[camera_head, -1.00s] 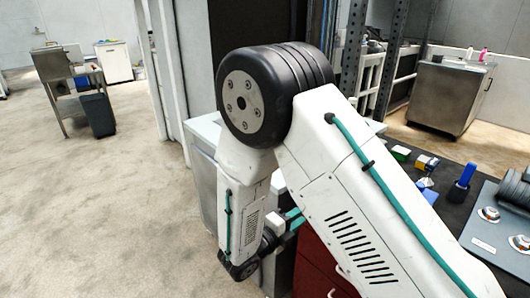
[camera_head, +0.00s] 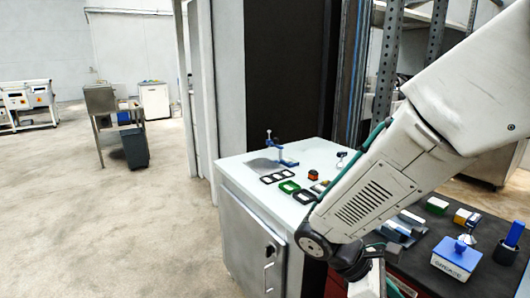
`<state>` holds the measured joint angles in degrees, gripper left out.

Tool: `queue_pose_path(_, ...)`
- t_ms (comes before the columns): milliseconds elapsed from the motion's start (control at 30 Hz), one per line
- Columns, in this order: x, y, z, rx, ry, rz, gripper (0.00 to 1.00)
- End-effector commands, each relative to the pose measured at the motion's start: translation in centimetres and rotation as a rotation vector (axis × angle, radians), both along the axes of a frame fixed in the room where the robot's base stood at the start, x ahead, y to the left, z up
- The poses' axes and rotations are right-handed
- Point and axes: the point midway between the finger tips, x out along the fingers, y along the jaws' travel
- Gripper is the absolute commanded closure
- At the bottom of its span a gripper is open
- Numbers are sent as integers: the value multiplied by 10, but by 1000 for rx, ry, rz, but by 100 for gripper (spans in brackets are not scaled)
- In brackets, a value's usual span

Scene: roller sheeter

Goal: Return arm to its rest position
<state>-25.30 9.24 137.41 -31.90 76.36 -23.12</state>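My white arm (camera_head: 385,175) comes in from the upper right and slants down to the left across the view. Its dark round joint (camera_head: 315,243) is low, in front of the right edge of a white-topped cabinet (camera_head: 229,175). Past a dark wrist joint (camera_head: 350,262), a white link runs down out of the bottom edge. My gripper is not in view, so its opening and anything in it are hidden.
The cabinet top bears a blue stand (camera_head: 284,162), a green frame (camera_head: 289,187) and other small parts. A dark worktop at right holds a white box with a blue lid (camera_head: 456,258). A metal cart (camera_head: 110,120) stands at back left. The left floor is open.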

Motion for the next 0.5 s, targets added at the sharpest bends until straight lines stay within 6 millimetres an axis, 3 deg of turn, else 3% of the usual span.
queue_pose_path(200, -35, -2, 35, 160, -278, -407, 66)
queue_pose_path(500, -70, 1, 78, 373, -566, -864, 66)
